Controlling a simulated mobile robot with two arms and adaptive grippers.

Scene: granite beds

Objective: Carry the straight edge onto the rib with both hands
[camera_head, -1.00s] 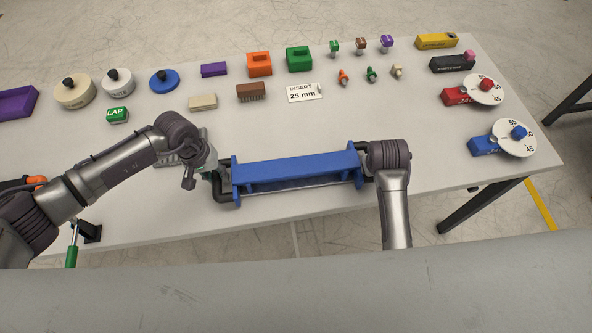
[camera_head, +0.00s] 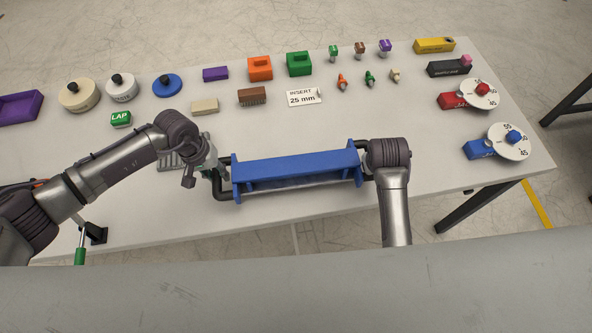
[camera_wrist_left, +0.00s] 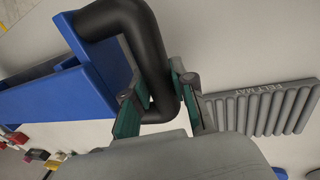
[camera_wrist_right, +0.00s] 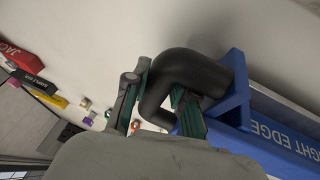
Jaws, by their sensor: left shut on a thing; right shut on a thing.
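The straight edge (camera_head: 297,171) is a long blue beam with end plates and a bent black handle at each end. It is held level across the front of the table in the head view. My left gripper (camera_head: 213,174) is shut on its left handle (camera_wrist_left: 148,55). My right gripper (camera_head: 366,160) is shut on its right handle (camera_wrist_right: 182,78), partly hidden by my wrist in the head view. In the right wrist view the beam's lettering (camera_wrist_right: 285,138) shows. I cannot make out the rib for certain.
A grey ribbed felt mat (camera_wrist_left: 262,108) lies beside my left gripper. Blocks, knobbed discs and the INSERT 25 mm card (camera_head: 304,96) stand farther back. A blue dial piece (camera_head: 508,141) is at right. A grey slab (camera_head: 300,290) spans the foreground.

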